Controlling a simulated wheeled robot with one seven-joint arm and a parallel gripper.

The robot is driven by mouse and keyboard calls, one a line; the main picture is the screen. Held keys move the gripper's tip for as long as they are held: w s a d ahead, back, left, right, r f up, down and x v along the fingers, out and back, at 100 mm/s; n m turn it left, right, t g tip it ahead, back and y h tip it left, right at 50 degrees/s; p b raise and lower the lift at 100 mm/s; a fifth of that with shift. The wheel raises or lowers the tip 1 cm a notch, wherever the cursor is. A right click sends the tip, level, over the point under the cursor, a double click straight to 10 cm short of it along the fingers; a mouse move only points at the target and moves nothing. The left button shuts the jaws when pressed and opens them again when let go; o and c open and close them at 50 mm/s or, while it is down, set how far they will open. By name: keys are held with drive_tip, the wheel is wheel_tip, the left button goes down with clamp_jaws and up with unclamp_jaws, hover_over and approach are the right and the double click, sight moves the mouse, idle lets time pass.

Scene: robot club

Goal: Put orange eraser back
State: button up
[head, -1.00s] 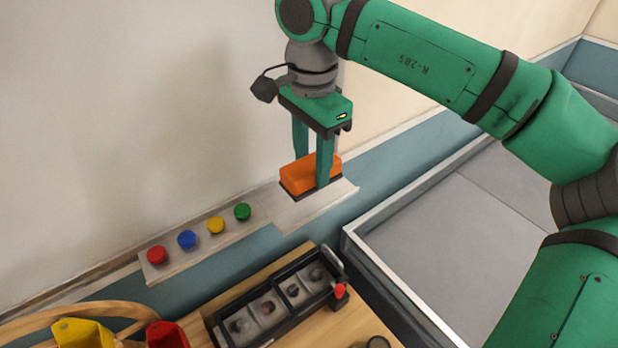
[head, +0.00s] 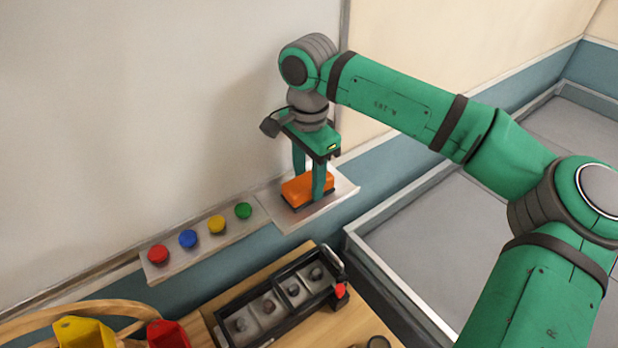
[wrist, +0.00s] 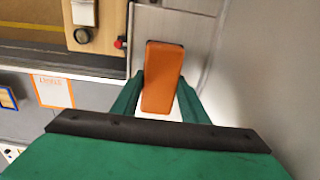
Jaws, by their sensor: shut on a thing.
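The orange eraser (head: 306,188) has a dark underside and is at the wider right end of the ledge (head: 335,199) below the whiteboard (head: 150,110). My gripper (head: 309,192) reaches down from above with one finger on each side of the eraser and is shut on it. The eraser appears to rest on the ledge or just above it; I cannot tell if it touches. In the wrist view the eraser (wrist: 163,78) stands between my two green fingers (wrist: 158,95), with the pale ledge under it.
Red, blue, yellow and green round magnets (head: 243,210) line the ledge to the left. Below are a wooden table with a black divided tray (head: 252,338), a yellow bin (head: 82,333) and a red bin (head: 168,335). A grey walled area (head: 420,235) lies to the right.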

sight(309, 179)
drive_tip(key=o, duration=1.4)
drive_tip(key=shift+r, duration=0.1)
wheel_tip(309, 179, up, 12)
drive_tip(key=shift+f, duration=0.1)
